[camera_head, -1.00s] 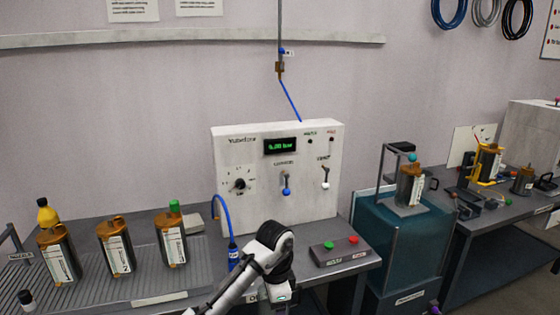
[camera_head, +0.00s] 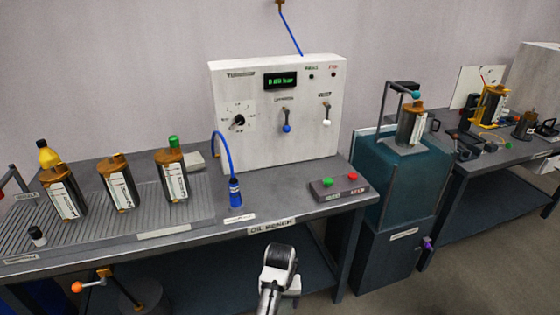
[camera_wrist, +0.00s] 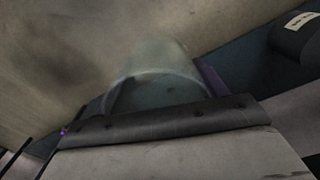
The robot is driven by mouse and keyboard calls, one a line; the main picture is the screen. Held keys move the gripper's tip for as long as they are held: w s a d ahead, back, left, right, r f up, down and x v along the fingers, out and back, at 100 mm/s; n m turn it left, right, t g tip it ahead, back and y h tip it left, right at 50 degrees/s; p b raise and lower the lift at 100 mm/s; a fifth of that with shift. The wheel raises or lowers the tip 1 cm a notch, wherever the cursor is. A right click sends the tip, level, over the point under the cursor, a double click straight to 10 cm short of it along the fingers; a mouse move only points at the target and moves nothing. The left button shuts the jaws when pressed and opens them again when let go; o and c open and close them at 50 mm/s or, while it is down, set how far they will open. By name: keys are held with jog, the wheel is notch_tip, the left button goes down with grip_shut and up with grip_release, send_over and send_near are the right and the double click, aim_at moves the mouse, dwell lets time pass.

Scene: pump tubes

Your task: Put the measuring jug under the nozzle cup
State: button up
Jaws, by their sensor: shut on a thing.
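In the wrist view, a clear, curved-walled vessel (camera_wrist: 160,72), which looks like the measuring jug, is held at my gripper (camera_wrist: 165,118). My gripper's dark edge crosses in front of it and hides its lower part. A purple strip (camera_wrist: 212,76) shows beside it. In the head view my arm is at the bottom centre, in front of the oil bench, and my gripper and the jug are hidden. I cannot clearly pick out the nozzle cup. A bent grey pipe (camera_head: 8,178) with a label stands at the bench's far left.
The oil bench (camera_head: 215,228) carries several labelled bottles (camera_head: 118,188), a blue hose nozzle (camera_head: 235,192), a control panel (camera_head: 262,130) and a button box (camera_head: 338,187). A teal tank (camera_head: 398,180) stands to the right. A tap with an orange knob (camera_head: 77,287) is under the bench.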

notch_tip(320, 180, down, 10)
jog(key=s, duration=0.2)
jog(key=shift+s, duration=0.2)
jog(key=shift+d+r, duration=0.1)
jog(key=shift+a, duration=0.2)
dwell(0.4)
